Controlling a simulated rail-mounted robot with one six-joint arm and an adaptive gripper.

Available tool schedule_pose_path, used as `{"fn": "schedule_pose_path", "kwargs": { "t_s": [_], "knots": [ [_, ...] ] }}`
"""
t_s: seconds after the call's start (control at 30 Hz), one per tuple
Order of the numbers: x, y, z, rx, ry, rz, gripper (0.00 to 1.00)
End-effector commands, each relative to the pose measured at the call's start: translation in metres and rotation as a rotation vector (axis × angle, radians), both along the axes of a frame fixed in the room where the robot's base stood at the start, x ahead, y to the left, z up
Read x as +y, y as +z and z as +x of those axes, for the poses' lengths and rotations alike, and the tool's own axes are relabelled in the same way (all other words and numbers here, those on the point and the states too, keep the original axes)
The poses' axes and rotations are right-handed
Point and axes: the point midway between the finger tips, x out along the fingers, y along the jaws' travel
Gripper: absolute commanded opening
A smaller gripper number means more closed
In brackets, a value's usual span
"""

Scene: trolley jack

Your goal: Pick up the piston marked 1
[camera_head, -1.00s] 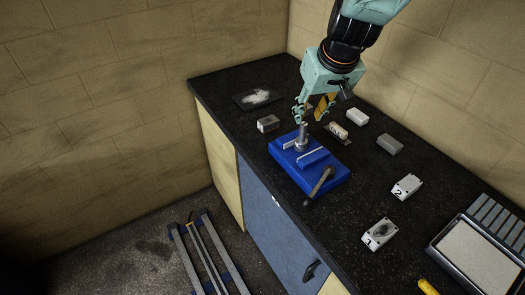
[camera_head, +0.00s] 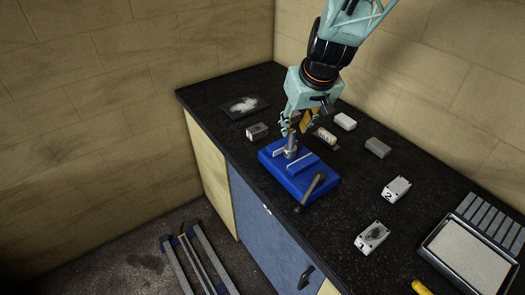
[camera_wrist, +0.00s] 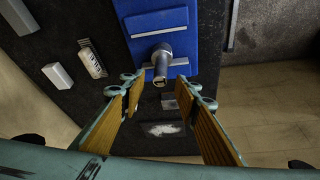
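A grey metal piston (camera_head: 291,149) stands upright in the blue vise-like fixture (camera_head: 312,188) on the black worktop. In the wrist view, the piston (camera_wrist: 161,64) points toward the camera; a small mark shows on its end, too small to read surely. My gripper (camera_head: 297,128) is open and empty just above the piston's top. In the wrist view, my gripper's fingers (camera_wrist: 160,92) are spread to either side of the piston's end, apart from it. A light grey plate marked 1 (camera_head: 372,237) and another marked 2 (camera_head: 396,189) lie to the right.
A small metal block (camera_head: 257,131) and a dark mat with white powder (camera_head: 245,105) lie left of the fixture. A labelled tube (camera_head: 326,136), a white block (camera_head: 345,121) and a grey block (camera_head: 377,147) lie behind it. A tray (camera_head: 470,252) stands at right.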

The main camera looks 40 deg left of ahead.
Motion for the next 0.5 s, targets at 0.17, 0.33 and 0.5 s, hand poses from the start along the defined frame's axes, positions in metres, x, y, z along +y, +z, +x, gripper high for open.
{"fn": "schedule_pose_path", "kwargs": {
  "t_s": [0.17, 0.33, 0.5],
  "knots": [
    [0.006, -0.017, 0.002, 0.001, 0.000, 0.000, 0.29],
    [0.010, -0.029, 0.005, 0.002, -0.001, 0.000, 0.29],
    [0.012, -0.034, 0.007, 0.000, -0.001, 0.000, 0.29]
  ]
}}
